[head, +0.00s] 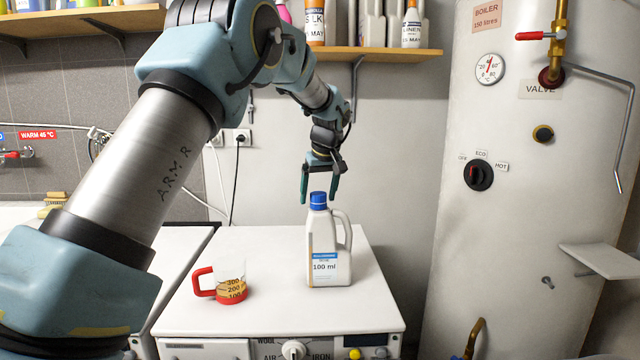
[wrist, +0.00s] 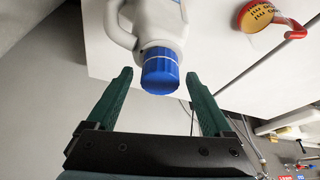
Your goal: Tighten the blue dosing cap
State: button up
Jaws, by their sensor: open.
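A white jug with a handle and a "100 ml" label (head: 324,245) stands upright on the white machine top. Its blue dosing cap (head: 318,200) sits on the neck. My gripper (head: 319,200) is open and points down above the cap, its green fingers above and to either side. In the wrist view the blue cap (wrist: 160,73) lies just beyond and between the open fingertips (wrist: 157,75), with no visible contact. The jug (wrist: 155,22) extends away past the cap. How tightly the cap is screwed on cannot be told.
A measuring cup with a red handle (head: 231,283) stands left of the jug on the machine top (head: 190,318). A shelf (head: 385,54) with bottles hangs behind. The boiler (head: 530,220) stands at the right, with a small ledge (head: 603,268).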

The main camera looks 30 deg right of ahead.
jog(key=shift+f, duration=0.1)
grip_shut()
dwell(1.2)
